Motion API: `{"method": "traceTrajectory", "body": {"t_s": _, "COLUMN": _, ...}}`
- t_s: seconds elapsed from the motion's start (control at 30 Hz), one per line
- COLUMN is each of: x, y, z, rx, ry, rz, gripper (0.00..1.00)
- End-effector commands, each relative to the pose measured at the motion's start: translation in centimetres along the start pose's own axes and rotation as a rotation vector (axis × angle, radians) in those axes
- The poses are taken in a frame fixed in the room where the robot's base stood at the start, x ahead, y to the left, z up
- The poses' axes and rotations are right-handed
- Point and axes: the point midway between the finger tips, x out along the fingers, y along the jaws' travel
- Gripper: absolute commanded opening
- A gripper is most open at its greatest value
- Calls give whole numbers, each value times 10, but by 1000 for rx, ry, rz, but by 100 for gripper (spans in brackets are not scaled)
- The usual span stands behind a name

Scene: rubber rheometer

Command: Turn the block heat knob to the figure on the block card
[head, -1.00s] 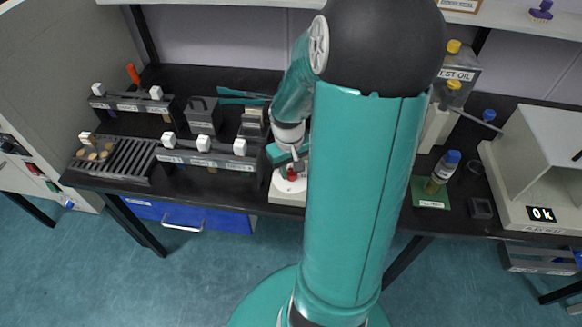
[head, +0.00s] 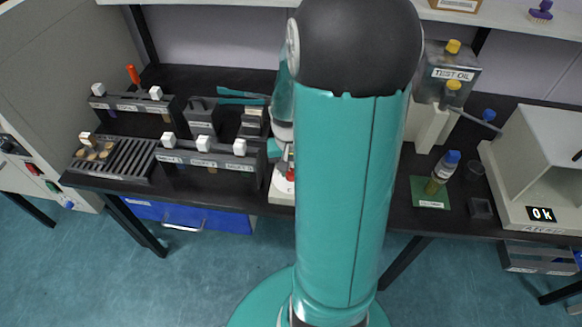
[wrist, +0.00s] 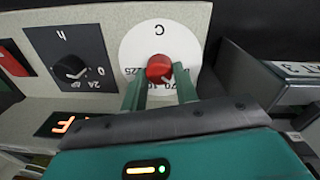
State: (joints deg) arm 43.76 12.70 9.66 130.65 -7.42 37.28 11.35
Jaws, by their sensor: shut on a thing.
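In the wrist view a red knob (wrist: 159,69) stands at the middle of a white round dial (wrist: 192,45) marked C. The dial reads upside down, with figures along its lower edge partly hidden by my fingers. My gripper (wrist: 160,82) reaches to the knob with one finger on each side and is shut on it. In the head view my arm hides most of the gripper, and a small red part (head: 291,174) shows beside it. I cannot make out the block card or its figure.
A black dial knob (wrist: 70,68) marked h sits left of the white dial, with a lit display (wrist: 66,124) below, partly hidden. A grey box (wrist: 290,85) stands close on the right. In the head view, racks (head: 205,155) stand left and an oil bottle (head: 442,172) right.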

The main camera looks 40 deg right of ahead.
Motion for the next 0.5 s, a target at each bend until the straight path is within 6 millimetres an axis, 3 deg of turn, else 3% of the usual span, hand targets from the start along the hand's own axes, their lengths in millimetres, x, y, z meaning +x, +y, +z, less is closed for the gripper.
{"method": "traceTrajectory", "body": {"t_s": 0.5, "x": 0, "y": 1, "z": 0, "rx": 376, "ry": -16, "rz": 0, "gripper": 7}}
